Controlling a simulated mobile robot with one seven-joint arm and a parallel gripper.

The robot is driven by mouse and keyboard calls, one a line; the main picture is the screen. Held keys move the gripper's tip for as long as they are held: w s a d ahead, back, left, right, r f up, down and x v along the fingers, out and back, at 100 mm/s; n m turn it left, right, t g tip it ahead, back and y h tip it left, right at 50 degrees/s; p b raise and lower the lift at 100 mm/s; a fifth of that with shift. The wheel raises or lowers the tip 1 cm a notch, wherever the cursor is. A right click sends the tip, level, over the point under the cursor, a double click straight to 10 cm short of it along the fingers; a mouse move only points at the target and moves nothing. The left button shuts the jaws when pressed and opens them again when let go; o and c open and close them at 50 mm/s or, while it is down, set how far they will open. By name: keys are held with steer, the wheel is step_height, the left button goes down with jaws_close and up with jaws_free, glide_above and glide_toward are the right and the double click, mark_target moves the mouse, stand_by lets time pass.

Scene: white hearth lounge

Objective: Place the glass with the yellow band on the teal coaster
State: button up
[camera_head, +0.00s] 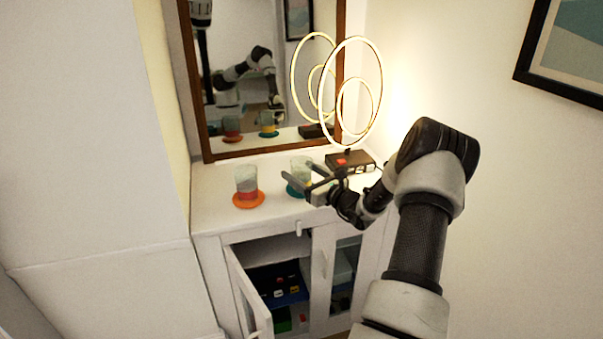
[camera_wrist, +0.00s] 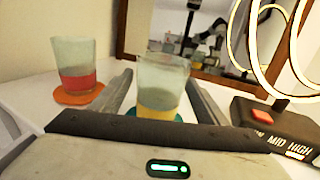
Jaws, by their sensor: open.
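The glass with the yellow band (camera_wrist: 161,82) stands upright between my gripper's two fingers in the wrist view, with gaps on both sides. It is partly hidden behind the gripper in the head view (camera_head: 301,163). The teal coaster (camera_wrist: 179,118) shows around the foot of this glass, which appears to rest on it; the exact contact is hidden. In the head view the teal coaster (camera_head: 292,190) shows beside my gripper (camera_head: 312,184). My gripper is open, low over the cabinet top, with its fingers on either side of the glass.
A glass with a red band (camera_wrist: 76,68) stands on an orange coaster (camera_wrist: 84,97) to the left. A ring lamp (camera_head: 350,162) with a dark base and red button stands close on the right. A mirror (camera_head: 262,149) is behind. A cabinet door (camera_head: 246,290) hangs open below.

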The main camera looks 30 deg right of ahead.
steer(key=shift+r, duration=0.15)
steer(key=shift+s, duration=0.15)
steer(key=s+d+p, duration=0.1)
steer(key=s, duration=1)
steer(key=shift+s+d, duration=0.3)
steer(key=shift+d, duration=0.05)
stand_by(0.5)
